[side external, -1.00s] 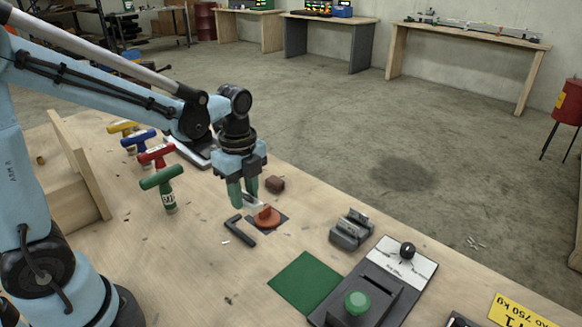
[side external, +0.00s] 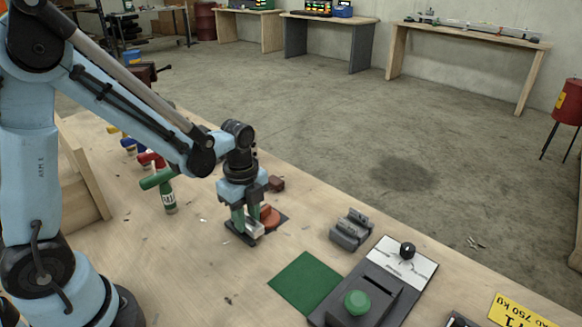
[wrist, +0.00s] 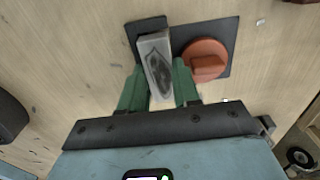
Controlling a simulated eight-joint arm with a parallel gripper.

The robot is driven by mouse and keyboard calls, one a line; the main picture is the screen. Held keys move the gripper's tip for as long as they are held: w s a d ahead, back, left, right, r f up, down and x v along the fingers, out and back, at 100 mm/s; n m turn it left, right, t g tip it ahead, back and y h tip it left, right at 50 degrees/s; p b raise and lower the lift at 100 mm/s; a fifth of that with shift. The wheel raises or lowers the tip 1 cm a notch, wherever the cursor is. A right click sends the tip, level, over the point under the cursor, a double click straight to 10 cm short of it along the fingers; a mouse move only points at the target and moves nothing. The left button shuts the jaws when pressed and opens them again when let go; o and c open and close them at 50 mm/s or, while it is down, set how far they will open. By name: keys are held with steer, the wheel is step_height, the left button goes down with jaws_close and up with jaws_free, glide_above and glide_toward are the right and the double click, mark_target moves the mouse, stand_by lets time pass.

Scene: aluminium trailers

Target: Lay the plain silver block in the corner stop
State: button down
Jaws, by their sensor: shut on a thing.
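The silver block (side external: 256,230) is between the green fingers of my gripper (side external: 246,225), which is shut on it. In the wrist view the block (wrist: 154,45) is tilted slightly, with a dark mark or reflection on its face. The corner stop (side external: 238,237) is a black angle on the bench, partly hidden by my gripper and the block. In the wrist view the stop (wrist: 133,32) shows beside the block's far end. The block is low over the stop; I cannot tell whether it touches the stop or the bench.
An orange-red knob-like piece (wrist: 205,60) on a dark plate (wrist: 226,35) stands close beside the block. A brown block (side external: 276,184) lies behind. Grey blocks (side external: 350,230), a green mat (side external: 305,283) and a panel with a green button (side external: 357,302) are to the right.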

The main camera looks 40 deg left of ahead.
mark_target(248, 220)
steer(key=shift+f, duration=1)
stand_by(0.5)
steer(key=c, duration=0.8)
jaws_free()
steer(key=shift+c, duration=0.2)
steer(key=shift+o, duration=0.4)
steer(key=shift+w+r, duration=0.15)
steer(key=shift+r, duration=4.55)
steer(key=shift+r+n, duration=0.2)
steer(key=shift+n, duration=0.1)
steer(key=shift+s+d+r+n, duration=0.1)
steer(key=shift+s+r+n, duration=0.2)
steer(key=shift+n, duration=0.2)
steer(key=s+r+n+t, duration=0.2)
steer(key=n+t, duration=0.1)
steer(key=n, duration=0.5)
steer(key=s+d+r+n+t, duration=0.1)
steer(key=n+t, duration=0.3)
steer(key=n, duration=0.4)
steer(key=shift+s+d+r, duration=0.2)
steer(key=shift+s+r, duration=0.3)
steer(key=shift+s, duration=0.35)
